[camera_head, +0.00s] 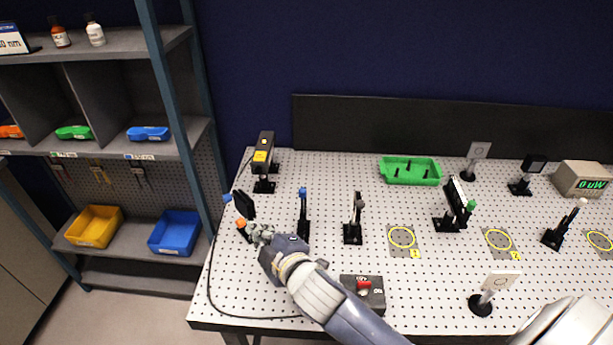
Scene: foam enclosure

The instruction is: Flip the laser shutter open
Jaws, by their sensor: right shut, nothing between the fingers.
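The laser (263,152), a dark box with a yellow label, stands on a post at the back left of the perforated table. In front of it, near the left edge, is what looks like the shutter, with a tilted black flap (244,205). A blue tip shows at its left, and an orange tip shows just below it. My right gripper (250,232) is shut and empty, right beside the lower part of the shutter. I cannot tell whether it touches it. The gripper hides the shutter's base. My left gripper is not in view.
Two optic mounts (303,214) (354,220) stand to the right of my gripper. A dark control box (364,291) with a red part sits near the front edge. A green tray (411,171) lies at the back. A black cable loops along the table's left side.

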